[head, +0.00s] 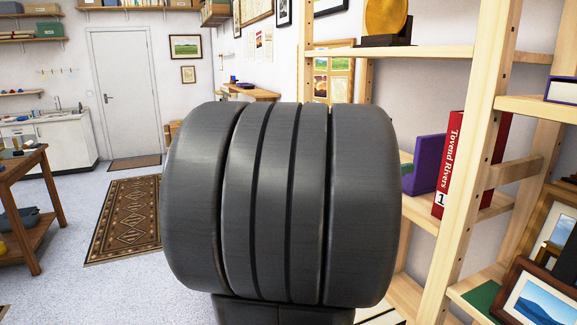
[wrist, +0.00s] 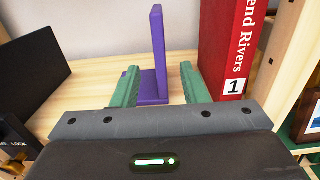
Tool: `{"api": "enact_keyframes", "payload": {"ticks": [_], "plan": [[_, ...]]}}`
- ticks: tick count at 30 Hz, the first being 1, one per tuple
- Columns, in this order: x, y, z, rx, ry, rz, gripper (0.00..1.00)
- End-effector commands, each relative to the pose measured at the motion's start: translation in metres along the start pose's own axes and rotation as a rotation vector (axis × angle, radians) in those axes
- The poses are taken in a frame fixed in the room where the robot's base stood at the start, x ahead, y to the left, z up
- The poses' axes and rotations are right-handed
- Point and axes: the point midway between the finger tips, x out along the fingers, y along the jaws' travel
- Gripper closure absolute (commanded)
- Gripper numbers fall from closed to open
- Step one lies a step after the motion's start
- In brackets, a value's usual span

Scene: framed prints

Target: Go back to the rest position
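My gripper (wrist: 160,78) is open in the wrist view, its two green fingers apart and nothing held between them. Its fingers point over a wooden shelf (wrist: 95,75) at a purple bookend (wrist: 158,45), whose upright and base show between and just beyond the fingertips. I cannot tell whether they touch. The bookend also shows in the head view (head: 428,163). A red book (wrist: 228,45) marked 1 stands upright just right of the right finger; in the head view it reads Tovend Rivers (head: 455,165). My arm hides most of the gripper in the head view.
Wooden shelf posts (head: 483,130) stand close on the right. A gold disc (head: 386,18) sits on the shelf above. Framed pictures (head: 545,300) stand low at right. A dark panel (wrist: 30,65) is left of the gripper. Open floor with a rug (head: 125,220) lies left.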

Motion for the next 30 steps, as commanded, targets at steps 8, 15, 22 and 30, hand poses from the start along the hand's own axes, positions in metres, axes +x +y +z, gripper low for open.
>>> {"api": "enact_keyframes", "payload": {"ticks": [8, 15, 22, 30], "plan": [[-0.035, 0.0, 0.0, 0.001, -0.001, 0.003, 0.6], [-0.012, -0.001, 0.001, -0.002, 0.0, -0.005, 0.6], [0.02, -0.001, 0.001, -0.003, 0.001, -0.005, 0.6], [0.064, -0.001, 0.001, -0.002, 0.002, -0.005, 0.6]]}}
